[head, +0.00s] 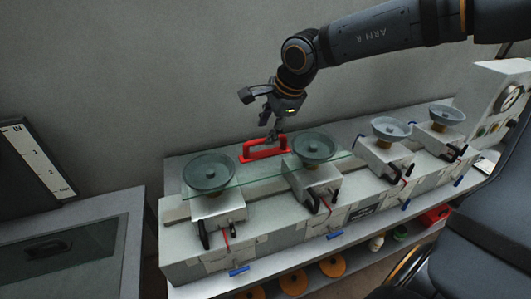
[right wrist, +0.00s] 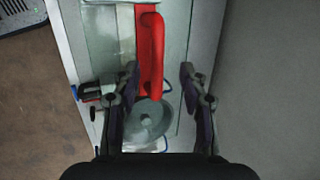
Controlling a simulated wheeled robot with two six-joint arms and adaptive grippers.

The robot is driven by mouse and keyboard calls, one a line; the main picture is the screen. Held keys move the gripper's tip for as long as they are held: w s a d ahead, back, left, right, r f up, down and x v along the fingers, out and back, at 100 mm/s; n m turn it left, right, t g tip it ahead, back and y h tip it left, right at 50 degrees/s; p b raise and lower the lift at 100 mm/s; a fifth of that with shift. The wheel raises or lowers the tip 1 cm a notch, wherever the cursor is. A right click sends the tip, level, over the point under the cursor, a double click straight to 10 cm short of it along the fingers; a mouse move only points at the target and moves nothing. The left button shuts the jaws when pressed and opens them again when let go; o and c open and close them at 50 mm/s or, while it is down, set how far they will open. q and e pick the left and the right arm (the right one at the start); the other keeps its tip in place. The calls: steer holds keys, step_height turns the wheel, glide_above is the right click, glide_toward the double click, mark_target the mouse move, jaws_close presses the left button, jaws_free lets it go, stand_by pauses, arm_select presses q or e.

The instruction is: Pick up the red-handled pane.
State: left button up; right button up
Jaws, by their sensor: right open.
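The glass pane (head: 258,178) lies flat on the bench fixture in the head view, with a red handle (head: 265,149) on its top. Two grey suction-cup-like discs stand at it, the left disc (head: 209,173) and the middle disc (head: 313,147). My right gripper (head: 272,134) points down, just above the handle. In the right wrist view the red handle (right wrist: 151,55) runs lengthwise between and ahead of the two open fingers (right wrist: 158,88), nearer the left finger. Nothing is held. My left gripper is not in view.
Two more disc units (head: 391,129) stand farther right on the bench, beside a gauge box (head: 497,100). A lower shelf holds orange discs (head: 293,282). A side table (head: 70,250) with a dark glass panel is at left. A plain wall stands behind.

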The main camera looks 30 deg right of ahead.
mark_target(265, 147)
steer(key=shift+w+f, duration=0.2)
steer(key=shift+f, duration=0.1)
steer(key=x, duration=0.1)
steer(key=p+x, duration=0.1)
steer(key=x, duration=0.2)
steer(key=shift+s+d+f+p, duration=0.2)
steer(key=shift+d+f+p, duration=0.15)
steer(key=shift+d+f, duration=0.05)
steer(key=shift+w+f, duration=0.15)
steer(key=shift+f, duration=0.05)
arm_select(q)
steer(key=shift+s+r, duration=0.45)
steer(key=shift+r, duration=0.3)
arm_select(e)
steer(key=shift+a, duration=0.15)
steer(key=shift+r, duration=0.1)
steer(key=shift+c, duration=1.3)
jaws_close()
